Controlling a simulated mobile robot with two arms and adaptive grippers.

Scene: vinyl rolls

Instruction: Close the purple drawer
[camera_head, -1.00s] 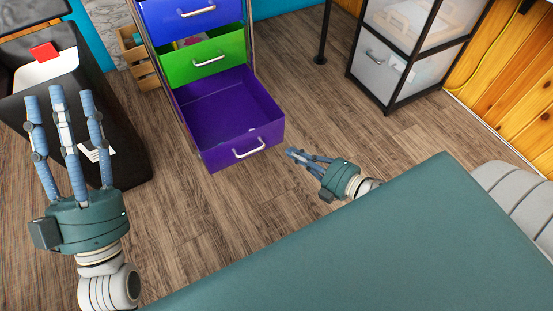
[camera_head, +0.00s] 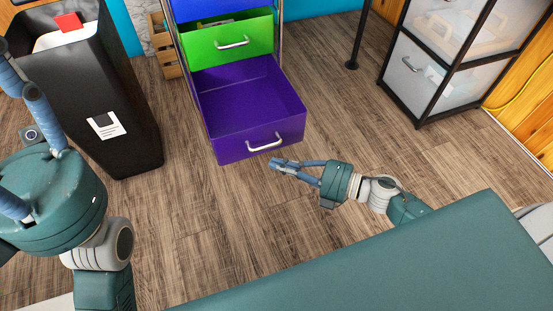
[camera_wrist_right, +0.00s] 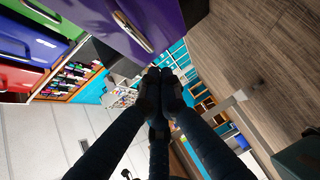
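The purple drawer (camera_head: 233,147) is pulled far out at the bottom of the drawer unit, and it looks empty. A silver handle (camera_head: 265,143) is on its front panel. In the right wrist view the purple front (camera_wrist_right: 165,20) and handle show at the top, close to the fingers. My right gripper (camera_head: 274,164) is just in front of the drawer front, a little below the handle, apparently not touching it. Its fingertips (camera_wrist_right: 161,78) are together with nothing between them. My left gripper (camera_head: 18,150) is at the left edge, with spread fingers partly cut off, far from the drawer.
The green drawer (camera_head: 230,42) above is partly open. A black bin (camera_head: 95,95) stands left of the unit, with a wooden crate (camera_head: 166,50) behind. A black-framed cabinet (camera_head: 425,80) is at the right, beside a black post (camera_head: 358,40). The floor before the drawer is clear.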

